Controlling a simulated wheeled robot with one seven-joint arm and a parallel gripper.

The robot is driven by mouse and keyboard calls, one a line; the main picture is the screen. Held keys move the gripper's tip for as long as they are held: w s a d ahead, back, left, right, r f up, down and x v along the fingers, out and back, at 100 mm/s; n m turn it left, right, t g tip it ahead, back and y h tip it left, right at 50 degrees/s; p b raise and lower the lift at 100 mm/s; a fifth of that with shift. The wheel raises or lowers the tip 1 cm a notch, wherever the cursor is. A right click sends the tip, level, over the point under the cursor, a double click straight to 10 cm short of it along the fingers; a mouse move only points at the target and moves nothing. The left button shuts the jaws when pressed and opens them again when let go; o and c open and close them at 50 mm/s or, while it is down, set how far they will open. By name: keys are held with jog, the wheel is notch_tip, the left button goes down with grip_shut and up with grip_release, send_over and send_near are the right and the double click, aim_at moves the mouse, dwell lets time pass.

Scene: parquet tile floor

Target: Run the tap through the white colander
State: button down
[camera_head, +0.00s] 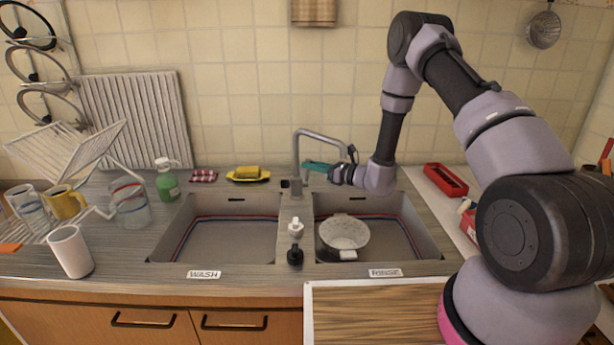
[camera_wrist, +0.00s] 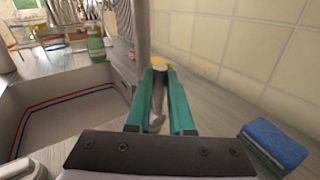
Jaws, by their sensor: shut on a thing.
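The white colander (camera_head: 343,232) sits in the right basin, marked RINSE, towards its left side. The grey metal tap (camera_head: 320,136) rises between the two basins, and its spout reaches over the right one. No water stream is visible. My gripper (camera_head: 306,165) is beside the tap's upright, above the back edge of the right basin. In the wrist view, my gripper's teal fingers (camera_wrist: 160,74) are shut on a grey metal piece (camera_wrist: 158,92), apparently the tap's lever, beside the tap's column (camera_wrist: 142,30). The fingers partly hide this piece.
The left basin (camera_head: 230,238) is empty. Behind it are a green bottle (camera_head: 166,180) and a yellow dish (camera_head: 248,174). A blue sponge (camera_wrist: 275,140) lies near my gripper in the wrist view. A red tray (camera_head: 445,180) is at right. Crockery stands at left.

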jog(key=c, duration=0.8)
grip_release()
jog(key=shift+w, duration=0.15)
jog(key=shift+r, duration=0.1)
jog(key=shift+d+r, duration=1.05)
jog(key=shift+r, duration=2.65)
jog(key=shift+v, duration=3.5)
